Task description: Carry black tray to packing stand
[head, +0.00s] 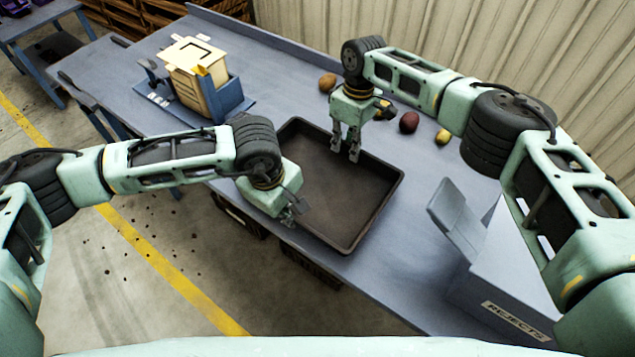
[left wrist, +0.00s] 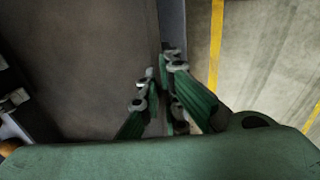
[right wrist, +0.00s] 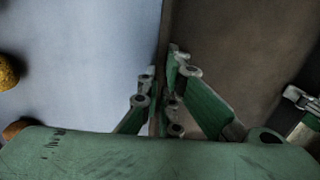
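The black tray (head: 345,195) lies on the grey-blue table, its near left side by the table's front edge. My right gripper (head: 345,146) is at the far rim, with one finger on each side of the wall. The right wrist view shows its fingers (right wrist: 160,75) closed on that wall. My left gripper (head: 291,213) is at the opposite, near rim, partly hidden behind its own wrist in the head view. The left wrist view shows its fingers (left wrist: 161,68) closed on that wall. The tray looks empty. I cannot tell for sure which thing is the packing stand.
Several potatoes (head: 408,122) lie on the table beyond the tray. A grey box labelled REJECTS (head: 510,270) stands at the right. A cream box (head: 195,72) sits in a blue holder at the left. Another blue table (head: 38,28) stands at the far left, across open floor.

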